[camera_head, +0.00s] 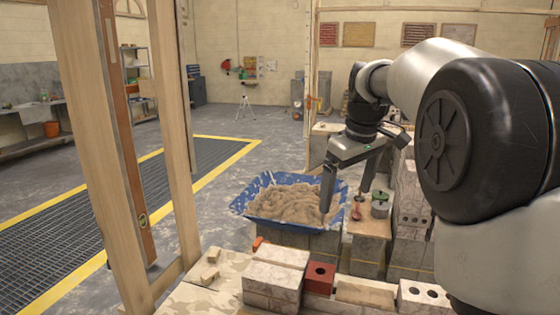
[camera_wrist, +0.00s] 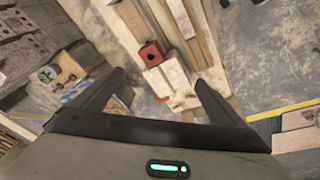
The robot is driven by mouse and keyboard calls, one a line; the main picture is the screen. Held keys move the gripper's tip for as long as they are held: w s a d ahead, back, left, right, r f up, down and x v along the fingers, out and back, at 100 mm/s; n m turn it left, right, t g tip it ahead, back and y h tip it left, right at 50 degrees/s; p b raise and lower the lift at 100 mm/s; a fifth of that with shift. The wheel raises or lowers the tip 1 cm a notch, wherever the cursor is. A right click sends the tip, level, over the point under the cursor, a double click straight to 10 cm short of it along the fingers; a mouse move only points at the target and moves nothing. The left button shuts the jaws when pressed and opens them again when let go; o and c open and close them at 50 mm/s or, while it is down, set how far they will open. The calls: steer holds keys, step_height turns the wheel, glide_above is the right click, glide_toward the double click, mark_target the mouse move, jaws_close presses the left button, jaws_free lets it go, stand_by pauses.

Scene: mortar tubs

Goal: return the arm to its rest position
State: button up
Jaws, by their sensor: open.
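My arm (camera_head: 425,75) reaches in from the right side of the head view, bent, with its wrist pointing down. My gripper (camera_head: 346,200) hangs near the right part of a blue tub (camera_head: 245,201) heaped with brown mortar (camera_head: 290,202). Its two fingers are spread with nothing between them. In the wrist view the open fingers of my gripper (camera_wrist: 160,79) frame pale blocks, a red brick (camera_wrist: 151,53) and wooden planks (camera_wrist: 198,35) below. I cannot tell whether a fingertip touches the mortar.
Pale blocks (camera_head: 272,280) and a red brick (camera_head: 319,277) line the near front. Small pots (camera_head: 380,207) stand on a block right of the tub. Wooden posts (camera_head: 100,150) rise at left. Stacked blocks (camera_head: 410,205) stand under my arm. Open floor (camera_head: 240,150) lies behind the tub.

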steer(key=s+r+m+t, duration=0.1)
steer(key=s+r+m, duration=0.15)
steer(key=s, duration=1.15)
steer(key=s+a+f+m+t, duration=0.15)
steer(key=s+f, duration=0.25)
steer(key=s, duration=0.4)
steer(key=s+f+m+t, duration=0.1)
steer(key=s+f+m, duration=0.25)
steer(key=s, duration=0.35)
step_height(320, 180, up, 14)
steer(key=p, duration=1.4)
steer(key=shift+f+n+g, duration=0.15)
steer(key=shift+n+g, duration=0.2)
steer(key=shift+n, duration=0.1)
